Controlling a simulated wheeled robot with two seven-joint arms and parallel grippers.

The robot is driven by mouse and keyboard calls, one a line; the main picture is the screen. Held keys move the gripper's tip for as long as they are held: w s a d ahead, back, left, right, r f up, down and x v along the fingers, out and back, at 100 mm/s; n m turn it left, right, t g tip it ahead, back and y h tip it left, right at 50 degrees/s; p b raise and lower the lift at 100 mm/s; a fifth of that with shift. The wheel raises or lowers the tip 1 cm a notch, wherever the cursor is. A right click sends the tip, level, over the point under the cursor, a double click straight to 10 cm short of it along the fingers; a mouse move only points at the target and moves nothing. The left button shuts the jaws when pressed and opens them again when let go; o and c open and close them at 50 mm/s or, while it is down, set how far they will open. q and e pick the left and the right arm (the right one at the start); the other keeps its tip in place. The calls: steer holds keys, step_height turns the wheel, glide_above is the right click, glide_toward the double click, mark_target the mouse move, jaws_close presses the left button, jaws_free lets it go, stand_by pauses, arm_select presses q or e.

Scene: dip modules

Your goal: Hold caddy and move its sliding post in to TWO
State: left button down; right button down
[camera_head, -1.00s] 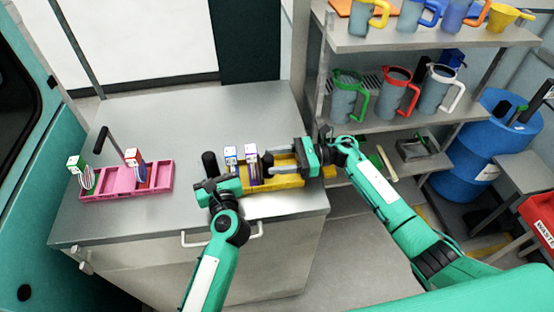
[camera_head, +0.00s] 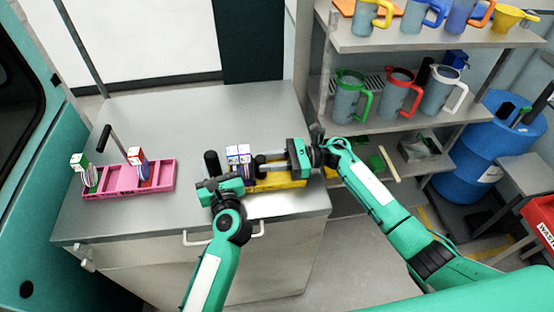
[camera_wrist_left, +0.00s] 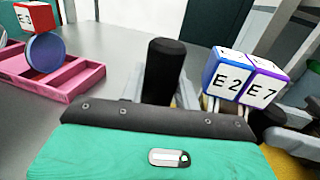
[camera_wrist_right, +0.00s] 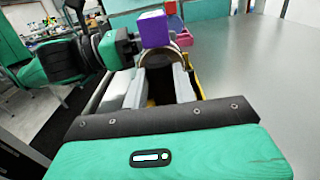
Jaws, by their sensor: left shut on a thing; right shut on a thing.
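The yellow caddy (camera_head: 282,183) lies along the front of the counter. A blue-edged E2 block (camera_wrist_left: 230,83) and a purple-edged E7 block (camera_wrist_left: 265,88) stand on it side by side, seemingly touching at their tops. My left gripper (camera_head: 218,185) is shut at the caddy's left end, by the upright black handle (camera_wrist_left: 163,70); its grip is hidden. My right gripper (camera_head: 270,165) is shut on the sliding post, reaching in from the right beside the E7 block. In the right wrist view its fingers (camera_wrist_right: 157,78) point at a round disc (camera_wrist_right: 166,58) below the purple block.
A pink caddy (camera_head: 125,190) with two cube-topped modules and a black handle stands on the left of the counter (camera_head: 190,115). A shelf (camera_head: 410,125) with several jugs stands at right. The counter behind the yellow caddy is clear.

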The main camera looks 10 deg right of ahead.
steer(key=c, duration=1.1)
jaws_free()
steer(key=shift+d, duration=0.1)
steer(key=d, duration=1.2)
arm_select(q)
steer(key=c, duration=1.3)
jaws_free()
steer(key=shift+o, duration=0.2)
